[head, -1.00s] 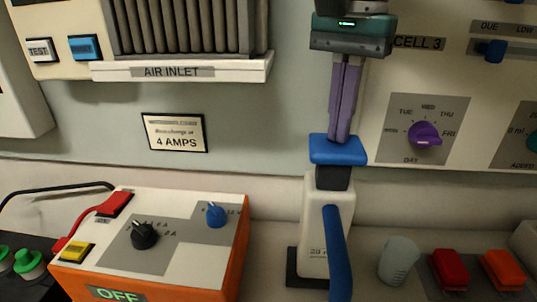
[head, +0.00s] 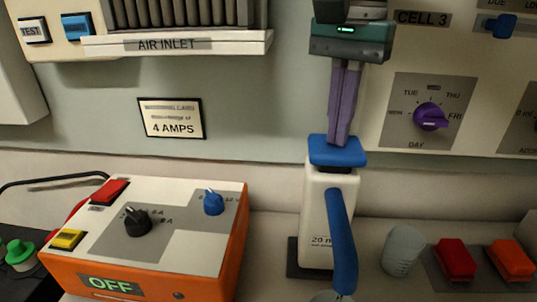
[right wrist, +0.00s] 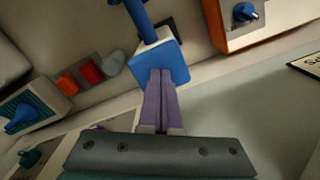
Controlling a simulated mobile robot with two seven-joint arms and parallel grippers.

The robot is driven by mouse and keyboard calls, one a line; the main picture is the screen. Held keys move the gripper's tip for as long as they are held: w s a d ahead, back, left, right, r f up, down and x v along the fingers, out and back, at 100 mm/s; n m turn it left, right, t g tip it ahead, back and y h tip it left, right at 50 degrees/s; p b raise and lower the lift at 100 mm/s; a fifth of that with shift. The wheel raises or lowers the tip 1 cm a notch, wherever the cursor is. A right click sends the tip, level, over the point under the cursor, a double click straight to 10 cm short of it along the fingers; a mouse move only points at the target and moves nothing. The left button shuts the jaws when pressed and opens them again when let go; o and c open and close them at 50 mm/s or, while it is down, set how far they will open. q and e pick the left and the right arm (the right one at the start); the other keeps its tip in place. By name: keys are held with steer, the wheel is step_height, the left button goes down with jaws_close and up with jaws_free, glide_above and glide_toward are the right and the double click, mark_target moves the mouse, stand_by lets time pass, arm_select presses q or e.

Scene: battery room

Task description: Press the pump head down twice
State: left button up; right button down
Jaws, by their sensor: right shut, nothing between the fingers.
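The pump is a white bottle (head: 316,218) with a blue head (head: 337,152) and a long blue spout (head: 342,240) toward me. It stands upright on a dark base at the back of the counter. The head sits low, right on the bottle's top. My right gripper (head: 340,143) points down with its purple fingers together, and the tips appear to touch the top of the head. The right wrist view also shows the closed fingers against the blue head (right wrist: 160,64). My left gripper is not in view.
An orange charger box (head: 150,240) with knobs and an OFF display stands left of the pump. A translucent cup (head: 402,252), a red switch (head: 455,260) and an orange switch (head: 511,260) are to the right. A wall panel with a purple dial (head: 430,117) rises behind.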

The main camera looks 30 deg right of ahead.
steer(key=shift+f, duration=0.45)
steer(key=shift+r, duration=0.1)
steer(key=shift+r+p, duration=0.4)
steer(key=shift+r, duration=0.35)
steer(key=shift+r+p, duration=1.4)
steer(key=shift+r, duration=0.6)
steer(key=shift+f, duration=0.2)
